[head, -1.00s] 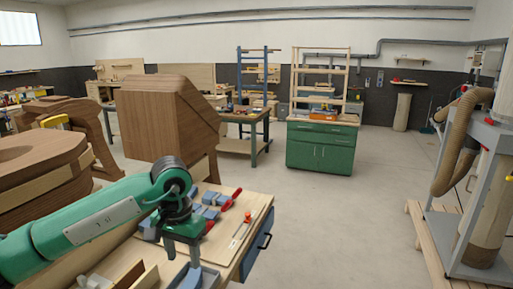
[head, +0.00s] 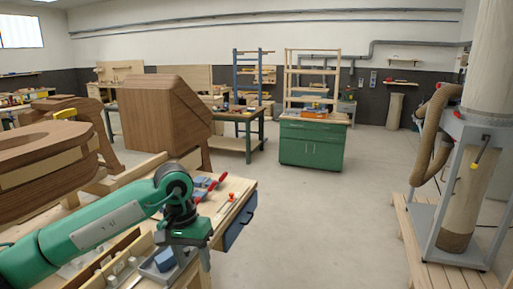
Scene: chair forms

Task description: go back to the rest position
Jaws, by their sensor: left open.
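My left arm, green with a black wrist, reaches in from the left in the head view. Its gripper (head: 186,246) points down above the front end of a wooden workbench (head: 235,187). The gripper is open, and I see nothing held in it. A grey tray (head: 153,270) with a blue block (head: 165,259) lies just below and left of the gripper. My right gripper is not in view.
Red-handled clamps (head: 213,183) lie on the bench beyond the wrist. Large brown wooden chair forms (head: 165,115) stand at left. A green cabinet (head: 311,145) is at the back. A dust collector on a slatted pallet (head: 432,245) stands at right. The middle floor is clear.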

